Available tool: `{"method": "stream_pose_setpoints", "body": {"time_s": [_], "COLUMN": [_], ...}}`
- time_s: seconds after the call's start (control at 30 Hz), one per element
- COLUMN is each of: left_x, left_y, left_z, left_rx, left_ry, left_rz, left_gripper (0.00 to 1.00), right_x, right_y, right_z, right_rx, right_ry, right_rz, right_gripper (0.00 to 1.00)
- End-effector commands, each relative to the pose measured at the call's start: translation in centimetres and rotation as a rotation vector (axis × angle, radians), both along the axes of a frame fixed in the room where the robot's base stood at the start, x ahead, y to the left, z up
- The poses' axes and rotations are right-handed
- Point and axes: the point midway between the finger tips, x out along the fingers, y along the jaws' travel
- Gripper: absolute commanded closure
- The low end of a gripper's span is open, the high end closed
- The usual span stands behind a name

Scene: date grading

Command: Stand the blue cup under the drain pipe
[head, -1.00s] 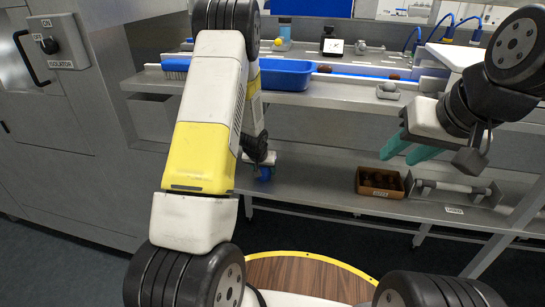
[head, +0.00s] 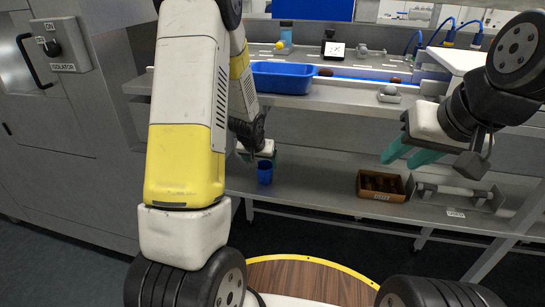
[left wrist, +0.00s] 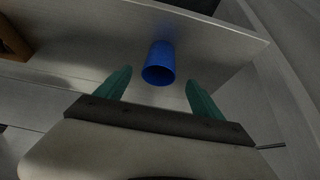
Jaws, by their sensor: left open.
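The blue cup (head: 265,174) stands on the lower shelf near its front edge, with its mouth showing in the left wrist view (left wrist: 160,60). My left gripper (head: 262,157) is open just above and behind the cup in the head view. In the left wrist view its two green fingers (left wrist: 156,80) are spread, with the cup in line with the gap at the fingertips; I cannot tell whether they touch it. My right gripper (head: 402,152) is apart from the cup at the right, its green fingers showing a gap. I cannot make out the drain pipe.
A brown box (head: 381,197) with dark contents and a roller on a metal bracket (head: 452,192) sit on the lower shelf (head: 318,180) to the right. A blue tray (head: 283,77) rests on the upper bench. The shelf between cup and box is clear.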

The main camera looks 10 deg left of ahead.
Motion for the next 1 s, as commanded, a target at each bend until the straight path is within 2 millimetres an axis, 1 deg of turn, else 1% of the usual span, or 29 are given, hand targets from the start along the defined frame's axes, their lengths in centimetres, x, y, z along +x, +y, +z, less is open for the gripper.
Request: {"method": "stream_pose_setpoints", "body": {"time_s": [0.03,0.1,0.27,0.37,0.47,0.5,0.57,0.6,0.67,0.7,0.77,0.8,0.83,0.9,1.0], "left_x": [-0.3,-0.8,-1.5,-2.2,-3.8,-4.8,-6.7,-8.0,-10.3,-11.8,-14.3,-16.0,-17.3,-20.2,-23.9], "left_y": [0.0,0.0,0.0,0.0,-0.2,-0.4,-0.6,-0.9,-1.2,-1.5,-1.9,-2.3,-2.5,-3.1,-3.9], "left_z": [0.9,1.6,2.9,5.0,8.9,10.7,13.5,15.2,17.5,19.0,20.9,22.1,22.8,24.3,25.7], "left_rx": [-0.002,-0.001,-0.002,-0.009,-0.026,-0.035,-0.05,-0.059,-0.075,-0.086,-0.102,-0.11,-0.118,-0.132,-0.146], "left_ry": [-0.004,-0.002,-0.003,-0.01,-0.018,-0.021,-0.024,-0.025,-0.024,-0.026,-0.028,-0.028,-0.029,-0.03,-0.031], "left_rz": [0.0,0.001,0.002,0.01,0.025,0.028,0.034,0.033,0.033,0.03,0.023,0.015,0.01,-0.006,-0.028], "left_gripper": [0.22,0.22,0.22,0.22,0.22,0.22,0.22,0.22,0.22,0.22,0.22,0.22,0.22,0.22,0.22], "right_x": [0.0,0.0,0.0,0.0,0.0,0.0,0.0,0.0,0.0,0.0,0.0,0.0,0.0,0.0,0.0], "right_y": [0.0,0.0,0.0,0.0,0.0,0.0,0.0,0.0,0.0,0.0,0.0,0.0,0.0,0.0,0.0], "right_z": [0.0,0.0,0.0,0.0,0.0,0.0,0.0,0.0,0.0,0.0,0.0,0.0,0.0,0.0,0.0], "right_rx": [0.0,0.0,0.0,0.0,0.0,0.0,0.0,0.0,0.0,0.0,0.0,0.0,0.0,0.0,0.0], "right_ry": [0.0,0.0,0.0,0.0,0.0,0.0,0.0,0.0,0.0,0.0,0.0,0.0,0.0,0.0,0.0], "right_rz": [0.0,0.0,0.0,0.0,0.0,0.0,0.0,0.0,0.0,0.0,0.0,0.0,0.0,0.0,0.0], "right_gripper": [0.64,0.64,0.64,0.64,0.64,0.64,0.64,0.64,0.64,0.64,0.64,0.64,0.64,0.64,0.64]}}
